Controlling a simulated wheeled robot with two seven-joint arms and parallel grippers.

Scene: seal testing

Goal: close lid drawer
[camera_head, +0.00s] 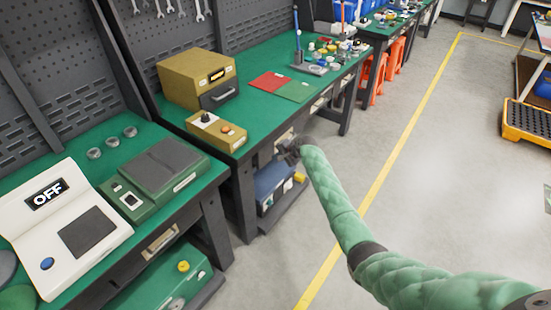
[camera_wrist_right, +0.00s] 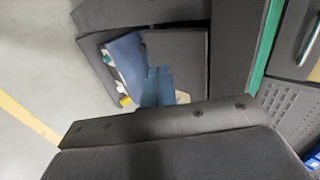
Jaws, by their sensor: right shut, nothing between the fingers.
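The green-topped workbench (camera_head: 262,112) in the middle of the head view has several drawer fronts along its front edge. One drawer front (camera_head: 283,138) is at the bench's near part, partly hidden behind my right gripper (camera_head: 289,151). The gripper is shut and empty, close against the bench front; I cannot tell if it touches. How far this drawer stands out is hard to tell. A gold box (camera_head: 197,78) on the bench has a dark front with a handle (camera_head: 219,96). In the right wrist view a dark panel fills the lower part. My left gripper is not in view.
A blue case (camera_head: 270,184) sits on the shelf below the bench; it also shows in the right wrist view (camera_wrist_right: 126,58). A gold button box (camera_head: 215,130) and red and green mats (camera_head: 270,82) lie on top.

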